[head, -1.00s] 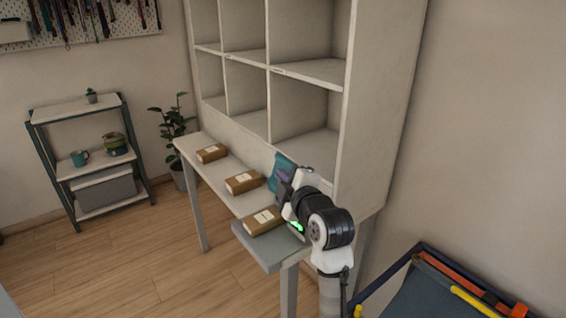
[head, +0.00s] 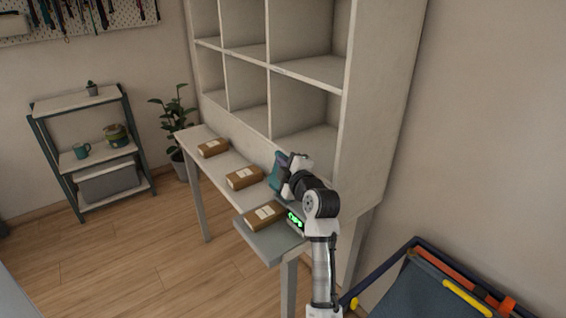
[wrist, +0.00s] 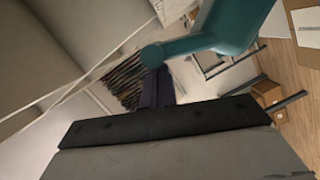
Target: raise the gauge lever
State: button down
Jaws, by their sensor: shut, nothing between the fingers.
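The teal gauge (head: 275,178) stands at the right end of the narrow table, partly hidden by my arm. In the wrist view its teal body (wrist: 237,18) is at the top, with the teal lever (wrist: 190,46) reaching left to a round knob. My gripper (head: 282,158) is at the upper part of the gauge in the head view. Its dark purple fingers (wrist: 157,80) are shut and empty, just below the knob in the wrist picture. I cannot tell whether they touch the lever.
Brown labelled packages (head: 243,178) lie along the table, one (head: 264,216) near a lit green display (head: 295,220). A tall pale cubby shelf (head: 358,120) rises behind. A blue-framed bin (head: 415,290) stands at lower right. The floor (head: 150,260) at left is clear.

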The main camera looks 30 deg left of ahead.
jog(key=shift+w+d+r+m+g+b, duration=0.15)
jog(key=shift+w+d+m+b, duration=0.15)
jog(key=shift+w, duration=0.2)
jog(key=shift+w+d+f+m+g+b, duration=0.15)
jog(key=shift+w+m+b, duration=0.1)
jog(key=shift+w+m, duration=0.25)
jog(key=shift+w+d+r+m+g+b, duration=0.1)
jog(key=shift+w+d+r+m+b, duration=0.15)
jog(key=shift+w, duration=0.3)
jog(key=shift+f, duration=0.1)
jog(key=shift+a, duration=0.15)
